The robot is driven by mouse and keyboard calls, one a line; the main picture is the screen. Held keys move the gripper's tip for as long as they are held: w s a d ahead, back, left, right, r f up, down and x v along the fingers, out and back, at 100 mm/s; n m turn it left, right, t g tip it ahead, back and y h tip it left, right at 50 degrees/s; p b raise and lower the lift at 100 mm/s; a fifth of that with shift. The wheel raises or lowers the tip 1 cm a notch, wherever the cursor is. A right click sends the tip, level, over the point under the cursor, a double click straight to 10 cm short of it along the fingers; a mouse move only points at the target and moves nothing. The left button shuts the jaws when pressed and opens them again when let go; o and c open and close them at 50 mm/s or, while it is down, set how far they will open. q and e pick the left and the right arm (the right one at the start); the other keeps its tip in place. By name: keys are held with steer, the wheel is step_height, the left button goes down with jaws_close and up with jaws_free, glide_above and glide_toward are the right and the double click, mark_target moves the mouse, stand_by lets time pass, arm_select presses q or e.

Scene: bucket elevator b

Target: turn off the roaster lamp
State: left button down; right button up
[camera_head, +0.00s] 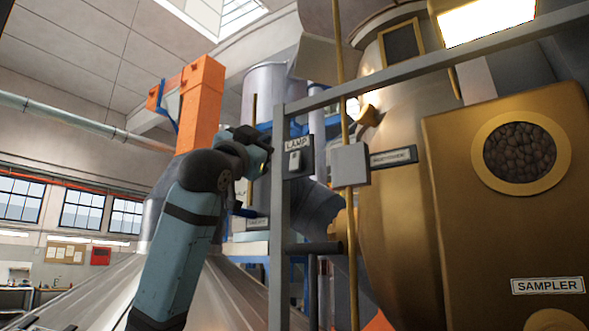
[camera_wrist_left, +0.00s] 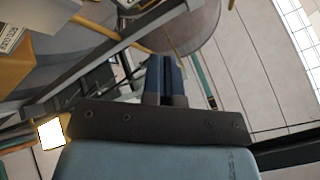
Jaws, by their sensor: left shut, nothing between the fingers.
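The lamp switch (camera_head: 295,161) is a dark box with a light rocker under a "LAMP" label (camera_head: 297,144). It is fixed to a grey upright post of the frame. The roaster lamp (camera_head: 355,108) glows white beside the brass roaster drum (camera_head: 400,220), so it is lit. My left gripper (camera_head: 262,146) is to the left of the switch, seen at an angle and partly hidden by its own wrist. In the left wrist view its dark blue fingers (camera_wrist_left: 166,65) are together with nothing between them. I cannot make out contact with the switch. My right gripper is out of view.
A grey frame rail (camera_head: 440,58) crosses above the drum. A brass rod (camera_head: 347,230) and a grey box (camera_head: 350,165) stand right of the switch. A brass "SAMPLER" panel (camera_head: 450,200) fills the right. An orange elevator column (camera_head: 200,105) rises behind my left arm.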

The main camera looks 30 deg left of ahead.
arm_select(q)
glide_toward(295, 157)
steer(key=shift+s+r+x, duration=0.1)
steer(key=shift+r+x, duration=0.05)
steer(key=shift+x, duration=0.7)
steer(key=shift+s+r+x, duration=0.1)
steer(key=shift+r+x, duration=0.05)
steer(key=shift+x, duration=0.65)
steer(key=shift+s+r+x, duration=0.15)
steer(key=shift+x, duration=0.7)
steer(key=shift+w, duration=0.15)
steer(key=shift+w+f, duration=0.1)
steer(key=shift+w, duration=0.2)
steer(key=shift+w+d, duration=0.1)
steer(key=shift+w, duration=0.3)
stand_by(0.5)
steer(key=shift+s, duration=0.1)
steer(key=shift+s, duration=0.8)
steer(key=shift+s+a+r, duration=0.1)
steer(key=shift+s+r, duration=0.05)
steer(key=shift+s, duration=0.65)
steer(key=shift+s+a+r, duration=0.1)
steer(key=shift+s+r, duration=0.05)
steer(key=shift+s, duration=0.65)
steer(key=shift+s+a+r, duration=0.1)
steer(key=shift+s+r, duration=0.05)
steer(key=shift+s, duration=0.7)
